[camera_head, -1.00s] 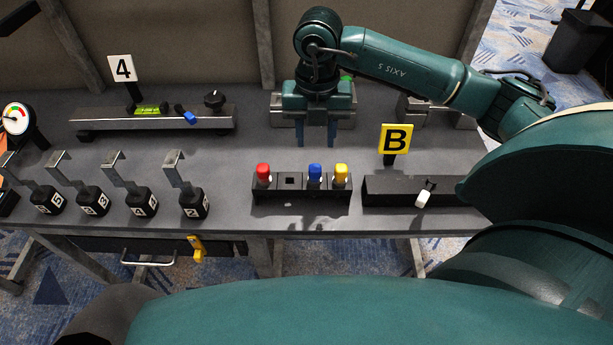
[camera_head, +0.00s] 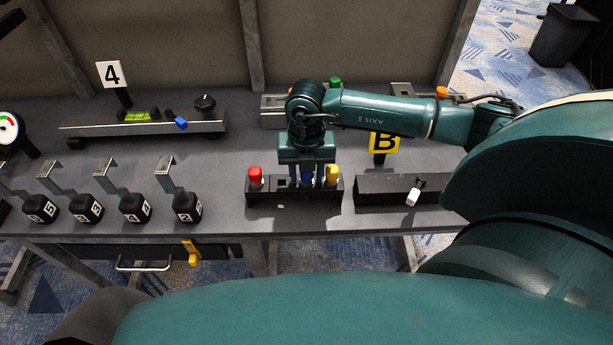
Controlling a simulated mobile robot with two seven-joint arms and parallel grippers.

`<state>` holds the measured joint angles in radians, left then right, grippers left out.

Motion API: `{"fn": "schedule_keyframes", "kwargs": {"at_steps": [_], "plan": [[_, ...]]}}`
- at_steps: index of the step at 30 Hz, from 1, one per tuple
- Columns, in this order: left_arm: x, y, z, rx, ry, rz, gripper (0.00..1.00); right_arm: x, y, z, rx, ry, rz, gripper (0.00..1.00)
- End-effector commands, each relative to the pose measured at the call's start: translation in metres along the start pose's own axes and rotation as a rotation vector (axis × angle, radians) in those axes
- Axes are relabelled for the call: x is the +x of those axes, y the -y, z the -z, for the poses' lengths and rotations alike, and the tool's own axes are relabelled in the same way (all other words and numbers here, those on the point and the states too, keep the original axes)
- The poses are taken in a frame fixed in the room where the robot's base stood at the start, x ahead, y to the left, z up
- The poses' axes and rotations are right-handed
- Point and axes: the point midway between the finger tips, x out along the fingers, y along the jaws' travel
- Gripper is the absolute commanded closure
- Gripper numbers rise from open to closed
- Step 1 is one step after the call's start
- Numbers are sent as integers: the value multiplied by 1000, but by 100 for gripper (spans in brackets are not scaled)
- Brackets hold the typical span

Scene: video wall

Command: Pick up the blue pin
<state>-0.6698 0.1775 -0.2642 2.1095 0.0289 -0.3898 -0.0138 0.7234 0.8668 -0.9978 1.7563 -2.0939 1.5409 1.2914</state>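The blue pin (camera_head: 307,177) stands in a black holder block (camera_head: 290,195) between an empty square hole and the yellow pin (camera_head: 332,175). The red pin (camera_head: 255,176) stands at the block's left end. My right gripper (camera_head: 306,177) points down over the block, with one finger on each side of the blue pin. Its fingers are apart, and they partly cover the pin. I cannot tell whether they touch it. My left gripper is not in view.
Several black numbered weights with hooks (camera_head: 135,207) stand to the left. A black bar with a white-tipped lever (camera_head: 412,196) lies to the right, below the yellow B sign (camera_head: 384,143). A rail with a level (camera_head: 142,115) is at the back left.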

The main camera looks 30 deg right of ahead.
Motion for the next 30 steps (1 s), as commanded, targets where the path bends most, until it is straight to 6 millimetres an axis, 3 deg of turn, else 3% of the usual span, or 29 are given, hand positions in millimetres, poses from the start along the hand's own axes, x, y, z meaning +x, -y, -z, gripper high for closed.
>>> {"fn": "schedule_keyframes", "kwargs": {"at_steps": [3, 16, 24, 30], "plan": [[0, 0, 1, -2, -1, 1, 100, 0, 0, 0, 0, 0, 0, 62], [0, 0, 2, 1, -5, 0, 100, -1, 0, 0, 0, 0, 0, 96], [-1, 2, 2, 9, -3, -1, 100, -5, 0, -1, 1, 1, -1, 96], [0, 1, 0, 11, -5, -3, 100, -38, -1, -1, -1, 5, -3, 96]]}}
